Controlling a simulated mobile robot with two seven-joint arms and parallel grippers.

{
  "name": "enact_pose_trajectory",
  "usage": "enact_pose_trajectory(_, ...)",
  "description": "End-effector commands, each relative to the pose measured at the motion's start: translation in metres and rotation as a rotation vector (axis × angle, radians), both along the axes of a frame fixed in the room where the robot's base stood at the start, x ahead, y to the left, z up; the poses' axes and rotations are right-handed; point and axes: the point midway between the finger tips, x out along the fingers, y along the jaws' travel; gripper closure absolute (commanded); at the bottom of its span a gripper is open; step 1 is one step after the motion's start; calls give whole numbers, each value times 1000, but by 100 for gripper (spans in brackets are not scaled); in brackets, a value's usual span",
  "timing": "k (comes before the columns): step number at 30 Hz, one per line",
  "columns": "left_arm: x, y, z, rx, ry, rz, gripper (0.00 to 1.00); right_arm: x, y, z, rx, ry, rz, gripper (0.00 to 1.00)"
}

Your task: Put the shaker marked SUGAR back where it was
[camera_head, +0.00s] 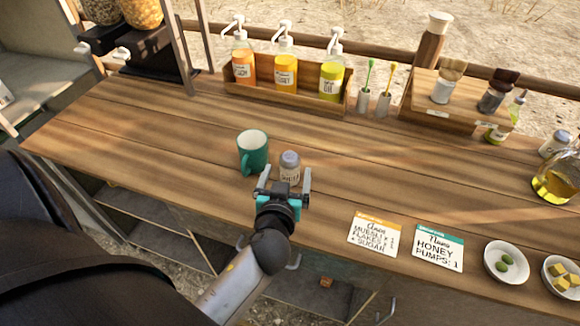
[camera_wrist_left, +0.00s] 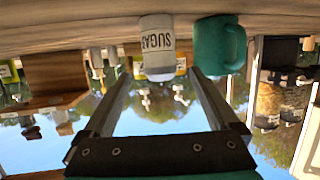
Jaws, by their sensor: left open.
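The SUGAR shaker (camera_head: 289,162) stands upright on the wooden counter, a small white jar with a grey cap. In the left wrist view the shaker (camera_wrist_left: 157,42) appears upside down with its SUGAR label readable. My left gripper (camera_head: 286,178) is open at the near side of the shaker, fingers pointing at it. The shaker lines up with the gap between the fingertips (camera_wrist_left: 165,76); I cannot tell whether it is inside the gap. The gripper partly hides its lower part. My right gripper is not in view.
A teal mug (camera_head: 252,151) stands close left of the shaker. Two order cards (camera_head: 374,234) lie to the right, near bowls (camera_head: 506,262). A bottle rack (camera_head: 284,90) and a wooden stand (camera_head: 459,107) with shakers line the back. The counter's middle right is clear.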

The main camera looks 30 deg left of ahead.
Motion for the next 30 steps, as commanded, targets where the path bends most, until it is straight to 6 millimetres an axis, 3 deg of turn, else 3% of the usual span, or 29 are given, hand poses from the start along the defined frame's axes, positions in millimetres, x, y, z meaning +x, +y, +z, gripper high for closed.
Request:
enact_pose_trajectory(3,17,8,-5,4,-2,-1,6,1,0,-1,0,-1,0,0)
enact_pose_trajectory(14,38,18,-12,3,-1,-1,6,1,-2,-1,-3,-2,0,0)
enact_pose_trajectory(22,68,32,-23,3,0,-1,6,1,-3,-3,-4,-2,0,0)
enact_pose_trajectory(30,76,35,-25,2,1,-1,6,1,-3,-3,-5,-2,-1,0)
